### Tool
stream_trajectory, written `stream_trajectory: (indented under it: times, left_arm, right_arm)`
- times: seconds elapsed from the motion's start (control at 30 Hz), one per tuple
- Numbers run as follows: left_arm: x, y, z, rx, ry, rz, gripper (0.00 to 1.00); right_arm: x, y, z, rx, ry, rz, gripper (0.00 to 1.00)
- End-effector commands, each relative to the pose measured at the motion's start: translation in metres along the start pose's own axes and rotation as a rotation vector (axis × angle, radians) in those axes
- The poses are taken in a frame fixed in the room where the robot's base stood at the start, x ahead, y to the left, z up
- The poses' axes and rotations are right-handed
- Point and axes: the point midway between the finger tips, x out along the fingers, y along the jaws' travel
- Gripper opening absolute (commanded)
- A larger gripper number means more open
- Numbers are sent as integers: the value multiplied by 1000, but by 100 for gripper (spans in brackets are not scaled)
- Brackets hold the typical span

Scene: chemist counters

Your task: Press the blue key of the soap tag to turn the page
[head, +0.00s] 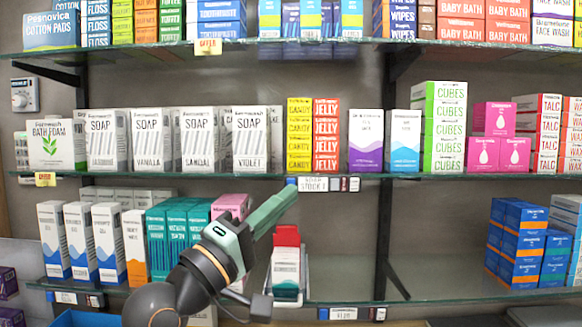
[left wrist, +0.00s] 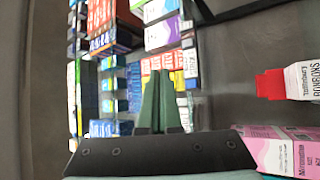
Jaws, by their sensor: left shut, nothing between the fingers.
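The soap tag (head: 325,184) is a small white label on the front edge of the middle shelf, in the head view. Its text is too small to read with certainty. My right gripper is not seen.
White soap boxes (head: 249,139) and yellow candy boxes (head: 299,134) stand on the middle shelf (head: 240,174). A red-topped box (head: 286,266) stands below beside my arm. Another tag (head: 344,313) is on the lower shelf edge.

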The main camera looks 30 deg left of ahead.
Motion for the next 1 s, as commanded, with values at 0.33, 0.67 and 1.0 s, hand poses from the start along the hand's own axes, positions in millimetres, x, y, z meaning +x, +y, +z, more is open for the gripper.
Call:
stream_trajectory:
  times: [0.33, 0.67, 1.0]
  left_arm:
    - [22, -22, -21, -2, 12, -3, 0]
    - [42, -34, -36, -1, 10, -2, 0]
    - [44, -35, -37, -1, 10, -2, 0]
  right_arm:
    - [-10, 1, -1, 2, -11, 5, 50]
    - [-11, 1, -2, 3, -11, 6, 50]
    - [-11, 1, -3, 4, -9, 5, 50]
